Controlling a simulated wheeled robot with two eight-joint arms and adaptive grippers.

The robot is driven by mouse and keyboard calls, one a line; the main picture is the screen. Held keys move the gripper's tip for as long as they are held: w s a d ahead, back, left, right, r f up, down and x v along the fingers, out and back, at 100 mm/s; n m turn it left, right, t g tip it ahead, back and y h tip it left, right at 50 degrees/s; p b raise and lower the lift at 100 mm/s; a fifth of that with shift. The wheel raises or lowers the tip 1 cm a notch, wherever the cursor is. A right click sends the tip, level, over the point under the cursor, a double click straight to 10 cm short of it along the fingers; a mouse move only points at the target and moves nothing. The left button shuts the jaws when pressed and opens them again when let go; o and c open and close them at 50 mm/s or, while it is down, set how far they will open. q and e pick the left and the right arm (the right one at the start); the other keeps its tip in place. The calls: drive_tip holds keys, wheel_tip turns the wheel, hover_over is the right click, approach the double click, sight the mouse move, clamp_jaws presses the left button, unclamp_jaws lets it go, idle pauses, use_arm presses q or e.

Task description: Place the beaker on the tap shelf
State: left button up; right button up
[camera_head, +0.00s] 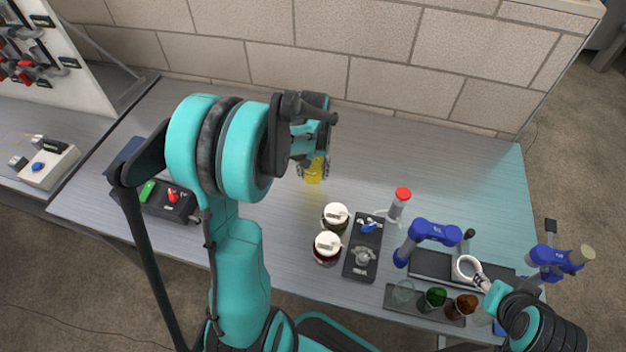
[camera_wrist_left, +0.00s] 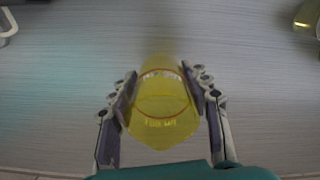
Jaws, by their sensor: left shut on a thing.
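The beaker (camera_head: 314,173) is a yellow see-through vessel over the bare back middle of the table. My left gripper (camera_head: 313,163) is shut on it. In the left wrist view the beaker (camera_wrist_left: 158,105) sits between the two finger pads, with lettering and a reddish ring on its wall. Whether its base touches the table is unclear. Blue tap-like fittings (camera_head: 433,232) stand at the right around a dark flat platform (camera_head: 428,265), which may be the tap shelf. My right arm is at the lower right; its gripper's state is unclear beside a white ring (camera_head: 467,268).
White-lidded jars (camera_head: 327,249), a dark switch box (camera_head: 362,245) and a red-capped bottle (camera_head: 397,207) stand between the beaker and the fittings. A dark tray (camera_head: 451,319) with coloured glasses lies at the front right. The table's back (camera_head: 420,150) is clear.

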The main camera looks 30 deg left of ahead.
sight(313, 179)
use_arm(q)
wheel_tip(313, 179, down, 4)
drive_tip(key=shift+r+b, duration=0.15)
drive_tip(key=shift+b, duration=0.55)
use_arm(e)
drive_tip(key=shift+f, duration=0.9)
use_arm(q)
drive_tip(key=shift+r, duration=0.1)
use_arm(e)
drive_tip(key=shift+r, duration=0.1)
drive_tip(key=shift+f, duration=0.2)
use_arm(q)
drive_tip(key=o, duration=1.1)
drive_tip(key=shift+o, duration=0.2)
use_arm(e)
drive_tip(key=shift+r, duration=0.15)
